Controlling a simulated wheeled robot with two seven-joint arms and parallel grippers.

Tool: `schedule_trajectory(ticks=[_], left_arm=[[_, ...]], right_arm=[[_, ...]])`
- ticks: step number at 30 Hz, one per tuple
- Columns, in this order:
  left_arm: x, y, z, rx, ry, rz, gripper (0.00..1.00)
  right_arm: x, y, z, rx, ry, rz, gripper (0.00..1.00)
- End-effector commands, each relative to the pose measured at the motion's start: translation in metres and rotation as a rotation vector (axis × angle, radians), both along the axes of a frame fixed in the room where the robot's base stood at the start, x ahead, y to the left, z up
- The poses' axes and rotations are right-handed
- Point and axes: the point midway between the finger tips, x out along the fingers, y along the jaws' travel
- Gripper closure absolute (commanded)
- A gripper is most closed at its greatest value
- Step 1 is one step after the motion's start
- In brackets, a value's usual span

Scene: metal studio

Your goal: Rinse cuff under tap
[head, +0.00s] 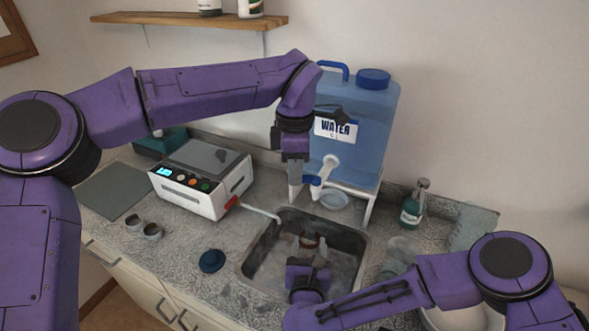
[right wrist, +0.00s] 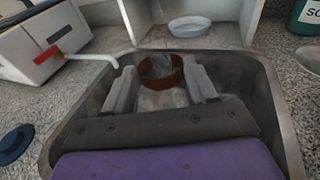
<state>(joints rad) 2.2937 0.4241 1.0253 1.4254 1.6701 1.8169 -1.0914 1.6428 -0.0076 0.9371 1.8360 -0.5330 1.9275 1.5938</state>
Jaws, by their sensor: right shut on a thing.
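The cuff is a brown ring (head: 309,241), held over the metal sink basin (head: 262,250). My right gripper (head: 308,246) is shut on the cuff, with a grey finger on each side. In the right wrist view the cuff (right wrist: 161,80) sits upright between the fingertips (right wrist: 163,86). The tap (head: 329,166) is on the front of a blue water container (head: 358,112) behind the sink. My left gripper (head: 297,185) points down just left of the tap, beside its blue lever (head: 312,181). Whether it touches the lever, and its finger gap, are unclear. No water stream is distinguishable.
A white box device (head: 203,178) stands left of the sink, with a pale spout (head: 260,212) reaching the rim. A dark blue round item (head: 211,261) and small cups (head: 152,231) lie on the counter. A green bottle (head: 414,205) stands right; a shallow dish (head: 334,200) sits under the container.

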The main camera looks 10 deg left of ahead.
Motion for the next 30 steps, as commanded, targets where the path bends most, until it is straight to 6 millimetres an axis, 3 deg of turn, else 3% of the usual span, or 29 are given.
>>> schedule_trajectory(ticks=[4, 13, 24, 25, 27, 30], left_arm=[[0.003, 0.000, 0.000, -0.001, 0.001, -0.062, 1.00], [0.019, 0.000, 0.000, 0.000, 0.000, -0.413, 1.00], [0.021, 0.000, 0.001, 0.000, -0.001, -0.466, 1.00], [0.021, 0.000, 0.001, 0.000, -0.001, -0.466, 0.81], [0.021, 0.000, 0.001, 0.000, -0.001, -0.465, 0.61], [0.021, 0.000, 0.001, 0.000, -0.001, -0.465, 0.61]], right_arm=[[0.000, 0.000, 0.000, 0.000, 0.000, 0.000, 0.77], [0.000, 0.000, 0.000, 0.000, 0.000, 0.000, 0.77], [0.000, 0.000, 0.000, 0.000, 0.000, 0.000, 0.77], [0.000, 0.000, 0.000, 0.000, 0.000, 0.000, 0.77], [0.000, 0.000, 0.000, 0.000, 0.000, 0.000, 0.77], [0.000, 0.000, 0.000, 0.000, 0.000, 0.000, 0.77]])
